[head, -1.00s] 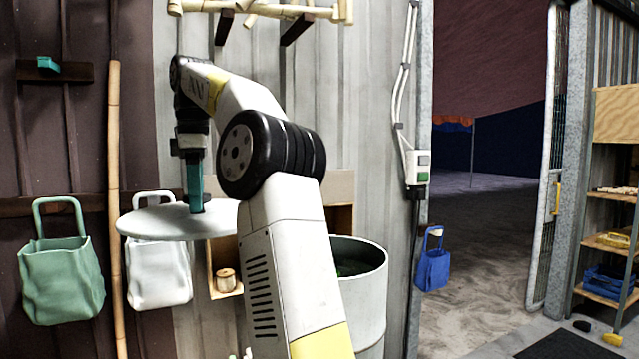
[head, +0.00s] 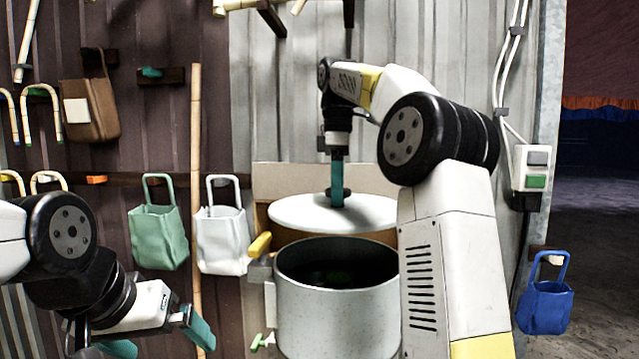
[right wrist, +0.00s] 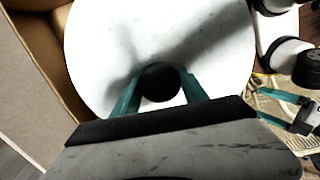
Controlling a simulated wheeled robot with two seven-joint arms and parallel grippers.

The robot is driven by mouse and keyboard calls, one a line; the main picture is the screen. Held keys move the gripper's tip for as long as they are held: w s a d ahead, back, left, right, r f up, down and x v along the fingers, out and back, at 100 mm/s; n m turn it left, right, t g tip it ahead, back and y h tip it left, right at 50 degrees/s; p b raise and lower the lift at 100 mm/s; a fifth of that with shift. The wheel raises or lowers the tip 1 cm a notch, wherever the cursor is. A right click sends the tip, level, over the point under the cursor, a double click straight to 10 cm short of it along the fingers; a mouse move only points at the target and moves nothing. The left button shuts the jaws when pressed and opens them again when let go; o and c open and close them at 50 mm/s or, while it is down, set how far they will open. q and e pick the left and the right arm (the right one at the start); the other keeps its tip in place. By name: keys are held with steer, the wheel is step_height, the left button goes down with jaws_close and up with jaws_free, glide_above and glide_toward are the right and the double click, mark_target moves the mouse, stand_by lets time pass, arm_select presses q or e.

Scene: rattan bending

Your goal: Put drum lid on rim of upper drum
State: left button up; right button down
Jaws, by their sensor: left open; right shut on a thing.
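The drum lid (head: 300,213) is a flat white disc with a dark knob in its middle. My right gripper (head: 337,200) is shut on that knob and holds the lid about level. In the right wrist view the teal fingers of the right gripper (right wrist: 160,88) close on the black knob, with the white lid (right wrist: 110,40) beyond. The upper drum (head: 335,312) is a grey, open cylinder with a dark inside. In the head view the lid appears above and behind its rim, apart from it. My left gripper (head: 165,345) is open and empty at the lower left.
A wooden box (head: 285,180) stands behind the lid. Green (head: 158,235) and white (head: 222,240) bags and a bamboo pole (head: 196,130) are along the wall at left. A yellow handle (head: 260,245) sits beside the drum. A blue bag (head: 545,305) hangs at right.

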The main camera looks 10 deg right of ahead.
steer(key=f, duration=0.6)
steer(key=shift+s+d+f, duration=0.1)
steer(key=shift+d+f, duration=0.15)
steer(key=shift+f, duration=0.1)
steer(key=shift+a+f, duration=0.1)
steer(key=shift+f, duration=1.25)
steer(key=c, duration=0.5)
jaws_free()
steer(key=shift+f, duration=0.1)
